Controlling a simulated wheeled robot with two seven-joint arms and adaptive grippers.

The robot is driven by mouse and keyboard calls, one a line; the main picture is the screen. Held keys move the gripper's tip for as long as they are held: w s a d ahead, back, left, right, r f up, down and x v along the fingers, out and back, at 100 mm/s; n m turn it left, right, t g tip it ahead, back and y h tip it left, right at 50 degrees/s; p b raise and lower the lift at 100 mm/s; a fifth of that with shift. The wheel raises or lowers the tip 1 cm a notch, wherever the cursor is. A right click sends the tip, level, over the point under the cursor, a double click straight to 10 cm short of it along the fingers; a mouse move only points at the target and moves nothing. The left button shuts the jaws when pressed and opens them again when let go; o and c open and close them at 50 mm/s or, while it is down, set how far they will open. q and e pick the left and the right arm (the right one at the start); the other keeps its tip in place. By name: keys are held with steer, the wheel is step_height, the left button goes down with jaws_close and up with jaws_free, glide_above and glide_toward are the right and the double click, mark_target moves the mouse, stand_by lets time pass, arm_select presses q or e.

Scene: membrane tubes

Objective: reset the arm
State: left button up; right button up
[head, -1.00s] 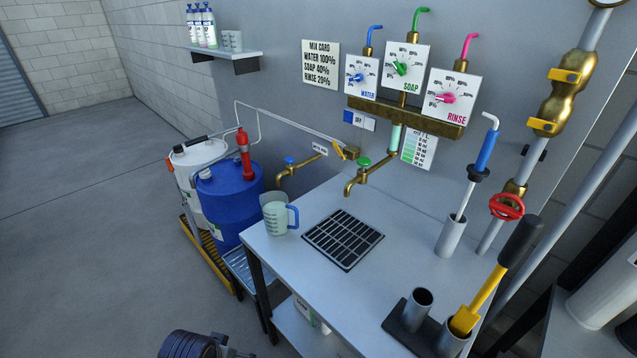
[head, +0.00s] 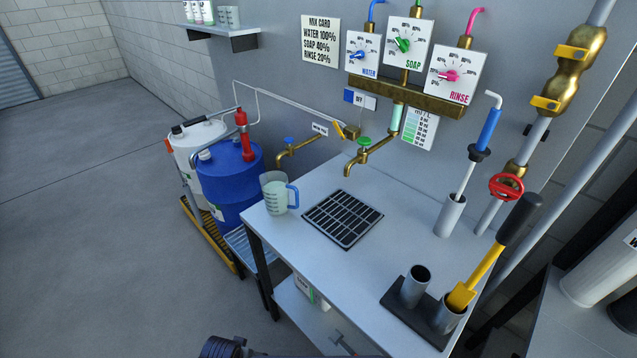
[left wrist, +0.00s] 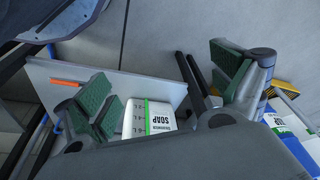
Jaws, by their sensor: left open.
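My left gripper (left wrist: 165,85) is open in the left wrist view, its green-padded fingers spread wide with nothing gripped between them. In the head view only a dark ribbed part of my arm shows at the bottom edge, beside the table's front left. My right gripper is in neither view.
Blue (head: 230,185) and white drums stand left. Open floor lies at far left.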

arm_select(q)
steer(key=s+a+f, duration=0.1)
steer(key=s+f, duration=0.3)
steer(key=f, duration=0.5)
steer(key=s+a+f, duration=0.1)
steer(key=s+f, duration=0.3)
steer(key=f, duration=0.5)
steer(key=s+a+f, duration=0.2)
steer(key=s+f, duration=0.3)
steer(key=s, duration=0.3)
steer(key=s+a+f+g, duration=0.1)
steer(key=s+a+f, duration=0.1)
steer(key=s+f, duration=0.4)
steer(key=shift+s+a+g, duration=0.3)
steer(key=shift+s+a, duration=0.1)
steer(key=shift+s, duration=0.95)
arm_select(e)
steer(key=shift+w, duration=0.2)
